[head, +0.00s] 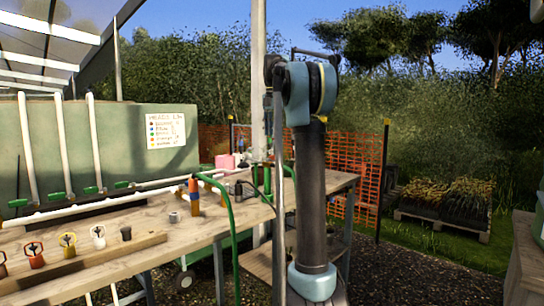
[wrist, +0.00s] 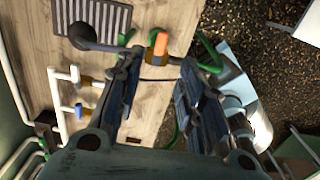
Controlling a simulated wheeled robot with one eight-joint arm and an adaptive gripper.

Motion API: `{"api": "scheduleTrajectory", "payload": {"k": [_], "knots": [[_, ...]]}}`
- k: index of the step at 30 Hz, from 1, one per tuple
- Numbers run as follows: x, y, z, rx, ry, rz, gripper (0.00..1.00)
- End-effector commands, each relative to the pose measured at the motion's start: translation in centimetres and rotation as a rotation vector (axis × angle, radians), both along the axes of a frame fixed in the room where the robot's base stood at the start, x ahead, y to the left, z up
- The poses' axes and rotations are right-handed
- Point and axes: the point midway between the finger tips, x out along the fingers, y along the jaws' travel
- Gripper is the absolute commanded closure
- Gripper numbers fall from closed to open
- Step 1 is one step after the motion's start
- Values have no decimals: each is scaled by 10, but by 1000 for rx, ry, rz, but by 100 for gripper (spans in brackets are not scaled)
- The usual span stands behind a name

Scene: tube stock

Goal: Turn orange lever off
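The orange lever (wrist: 160,43) shows in the wrist view, on a brass-coloured valve body just beyond my fingertips and between them in the picture. My gripper (wrist: 157,68) is open, with its two dark fingers apart and nothing held between them. The lever appears apart from both fingers; its exact distance is hard to tell. In the head view my arm stands upright at the centre, and I cannot make out the lever or the gripper's fingertips clearly there.
A blue lever (wrist: 79,110) on white pipework and a grey grille (wrist: 98,16) lie left of the gripper. A green hose (wrist: 209,52) is at right. In the head view, an orange-and-blue upright object (head: 194,196) stands on the wooden bench (head: 180,236).

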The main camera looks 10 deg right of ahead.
Motion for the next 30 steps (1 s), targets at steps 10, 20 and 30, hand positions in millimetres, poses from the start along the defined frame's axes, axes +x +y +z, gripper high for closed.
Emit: {"api": "scheduleTrajectory", "payload": {"k": [10,20,30], "knots": [[0,0,-58,0,0,0,65],[1,1,-98,0,0,0,65],[1,1,-105,0,0,-1,65]]}}
